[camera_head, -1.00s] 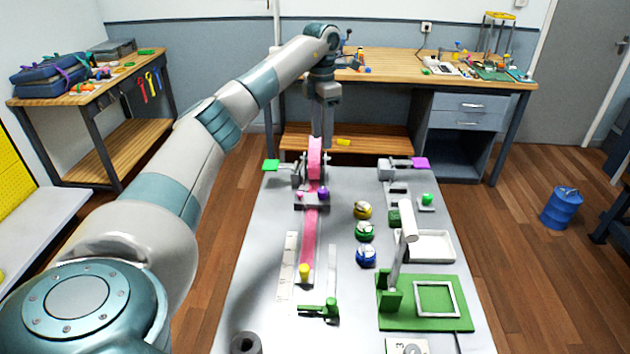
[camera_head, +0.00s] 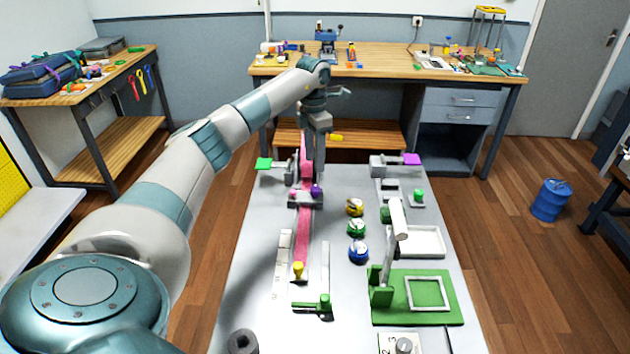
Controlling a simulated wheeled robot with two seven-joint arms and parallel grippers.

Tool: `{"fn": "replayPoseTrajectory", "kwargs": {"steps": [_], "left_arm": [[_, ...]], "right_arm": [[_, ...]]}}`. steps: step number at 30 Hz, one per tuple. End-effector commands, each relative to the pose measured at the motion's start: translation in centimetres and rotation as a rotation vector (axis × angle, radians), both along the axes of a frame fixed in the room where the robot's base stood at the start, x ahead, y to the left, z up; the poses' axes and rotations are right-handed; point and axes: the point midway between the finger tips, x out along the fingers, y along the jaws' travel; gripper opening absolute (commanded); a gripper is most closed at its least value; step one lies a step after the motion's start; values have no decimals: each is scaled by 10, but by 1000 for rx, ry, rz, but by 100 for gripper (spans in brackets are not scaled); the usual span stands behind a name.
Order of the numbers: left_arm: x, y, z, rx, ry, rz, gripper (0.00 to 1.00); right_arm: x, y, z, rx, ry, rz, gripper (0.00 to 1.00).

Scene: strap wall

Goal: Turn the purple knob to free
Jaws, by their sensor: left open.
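The purple knob (camera_head: 316,191) is a small round ball on the right end of a dark buckle block (camera_head: 300,200). A pink strap (camera_head: 305,240) runs through the block along the grey table. A smaller pink knob (camera_head: 293,195) sits on the block's left side. My left gripper (camera_head: 317,172) points down just beyond and above the purple knob, in front of the upper strap. It is open, with nothing visible in it; its fingertips are small, and I cannot tell whether they touch anything. My right gripper is out of view.
A green-handled clamp (camera_head: 264,164) and a purple-handled clamp (camera_head: 411,160) stand at the table's far corners. Yellow, green and blue round knobs (camera_head: 357,229) stand right of the strap. A green fixture (camera_head: 385,292) with a white post stands at front right.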

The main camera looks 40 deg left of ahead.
Motion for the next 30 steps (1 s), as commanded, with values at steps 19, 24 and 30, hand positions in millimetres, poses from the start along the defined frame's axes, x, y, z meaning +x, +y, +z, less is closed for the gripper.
{"fn": "replayPoseTrajectory", "kwargs": {"steps": [19,24,30], "left_arm": [[-1,-3,-92,-1,0,1,43],[-2,-3,-97,0,-1,1,43],[-1,-3,-97,0,-1,0,43]], "right_arm": [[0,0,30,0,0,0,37],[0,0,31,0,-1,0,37],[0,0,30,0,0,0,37]]}}
